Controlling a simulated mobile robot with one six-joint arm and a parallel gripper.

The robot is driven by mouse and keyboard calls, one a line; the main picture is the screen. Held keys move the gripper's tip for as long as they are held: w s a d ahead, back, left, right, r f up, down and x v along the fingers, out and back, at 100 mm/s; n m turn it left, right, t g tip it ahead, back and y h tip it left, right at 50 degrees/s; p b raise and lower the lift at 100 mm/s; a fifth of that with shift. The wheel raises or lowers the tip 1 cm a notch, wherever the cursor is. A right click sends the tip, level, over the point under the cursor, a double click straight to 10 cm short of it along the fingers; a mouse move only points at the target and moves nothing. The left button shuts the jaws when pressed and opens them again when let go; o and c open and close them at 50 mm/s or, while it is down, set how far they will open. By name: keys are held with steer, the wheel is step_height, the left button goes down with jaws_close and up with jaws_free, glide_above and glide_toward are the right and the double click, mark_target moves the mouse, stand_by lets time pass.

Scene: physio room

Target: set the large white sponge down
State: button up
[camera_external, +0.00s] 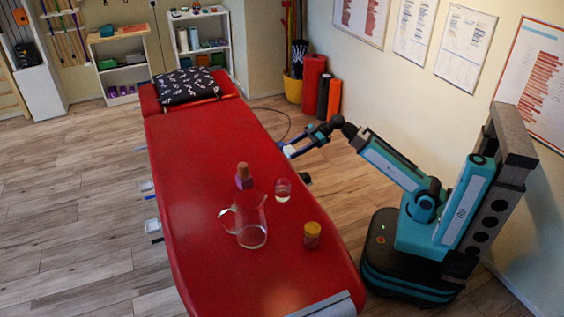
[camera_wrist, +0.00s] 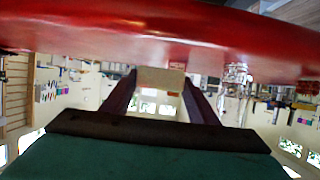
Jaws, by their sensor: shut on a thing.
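The white sponge (camera_external: 290,151) is a small pale block at the tip of my gripper (camera_external: 293,150), by the right edge of the red treatment table (camera_external: 185,160) in the external view. In the wrist view the sponge (camera_wrist: 162,79) is a beige block between the ends of my gripper's two dark fingers (camera_wrist: 163,85). My gripper is shut on it. The wrist picture is turned over, with the red table (camera_wrist: 120,38) across its top. I cannot tell whether the sponge touches the table.
A purple bottle (camera_external: 243,182), a drinking glass (camera_external: 283,191), a clear pitcher (camera_external: 252,230) and a yellow-lidded jar (camera_external: 312,238) stand on the table's nearer half. A patterned pillow (camera_external: 187,86) lies at its far end. The red top between pillow and bottle is clear.

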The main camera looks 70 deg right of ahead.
steer(key=shift+w+a+r+p, duration=0.2)
steer(key=shift+w+p, duration=0.45)
steer(key=shift+p, duration=2.05)
steer(key=w+p, duration=0.1)
steer(key=p, duration=0.4)
steer(key=shift+p, duration=0.3)
steer(key=p, duration=0.4)
steer(key=shift+w+p, duration=0.1)
steer(key=shift+p, duration=0.3)
steer(key=p, duration=0.5)
steer(key=shift+f, duration=0.15)
steer(key=shift+w+a+f+p, duration=0.15)
steer(key=shift+w+p, duration=0.1)
steer(key=shift+w, duration=0.55)
steer(key=shift+w+a+f+p, duration=0.1)
steer(key=shift+w+p, duration=0.15)
steer(key=shift+w, duration=0.5)
glide_above(261, 158)
steer(key=shift+f, duration=0.5)
steer(key=shift+f, duration=1.8)
